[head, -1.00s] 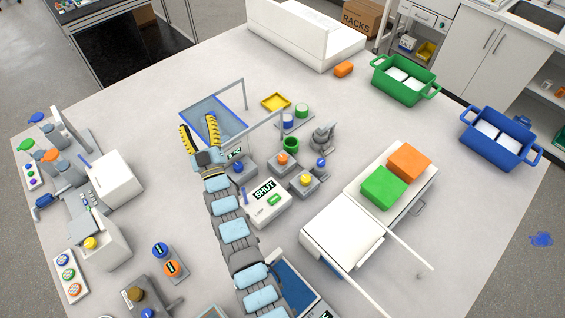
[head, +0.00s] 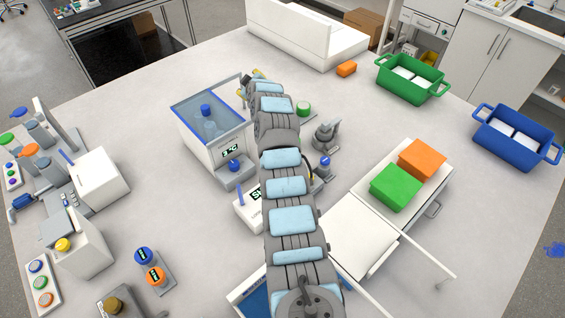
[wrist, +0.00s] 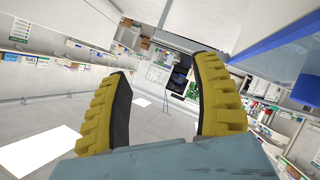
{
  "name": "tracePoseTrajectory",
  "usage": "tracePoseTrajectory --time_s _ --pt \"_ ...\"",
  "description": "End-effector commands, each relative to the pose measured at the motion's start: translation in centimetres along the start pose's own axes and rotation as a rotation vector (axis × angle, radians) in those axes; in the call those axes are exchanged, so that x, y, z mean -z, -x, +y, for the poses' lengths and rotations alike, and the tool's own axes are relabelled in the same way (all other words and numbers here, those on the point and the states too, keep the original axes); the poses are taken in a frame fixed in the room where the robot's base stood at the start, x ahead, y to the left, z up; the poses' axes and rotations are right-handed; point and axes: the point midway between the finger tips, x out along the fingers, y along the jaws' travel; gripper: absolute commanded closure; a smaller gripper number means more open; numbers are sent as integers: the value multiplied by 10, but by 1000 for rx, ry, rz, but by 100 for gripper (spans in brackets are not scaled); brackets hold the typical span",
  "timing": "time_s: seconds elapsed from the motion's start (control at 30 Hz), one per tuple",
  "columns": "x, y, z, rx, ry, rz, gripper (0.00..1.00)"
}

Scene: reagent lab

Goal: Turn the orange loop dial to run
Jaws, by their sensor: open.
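An orange dial (head: 155,277) with a dark marking on its face sits beside a blue dial (head: 143,256) on a small grey base at the front left. The marking is too small to read. My gripper (head: 252,75) is far from it, at the back middle of the table, partly hidden behind my arm; only bits of its yellow fingers show. In the wrist view the two yellow, black-lined fingers (wrist: 165,95) are spread apart with nothing between them. The dial is not in the wrist view.
A clear-topped box (head: 209,122) with a blue-capped thing inside stands left of my arm. A white machine (head: 80,238) with a yellow knob and a strip of coloured buttons (head: 40,283) stand left of the dials. The table between the box and the dials is clear.

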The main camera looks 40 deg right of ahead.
Motion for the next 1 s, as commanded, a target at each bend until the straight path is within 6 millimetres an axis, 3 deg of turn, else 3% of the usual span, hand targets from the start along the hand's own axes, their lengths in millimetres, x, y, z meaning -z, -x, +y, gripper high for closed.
tracePoseTrajectory --time_s 0.17,0.37,0.57,0.8,1.0 --pt "-36 7 17 129 40 -112 35" --pt "-72 32 26 291 75 -214 35" --pt "-106 71 30 470 98 -295 35" --pt "-146 137 21 720 102 -365 35" --pt "-158 172 16 834 100 -381 35"
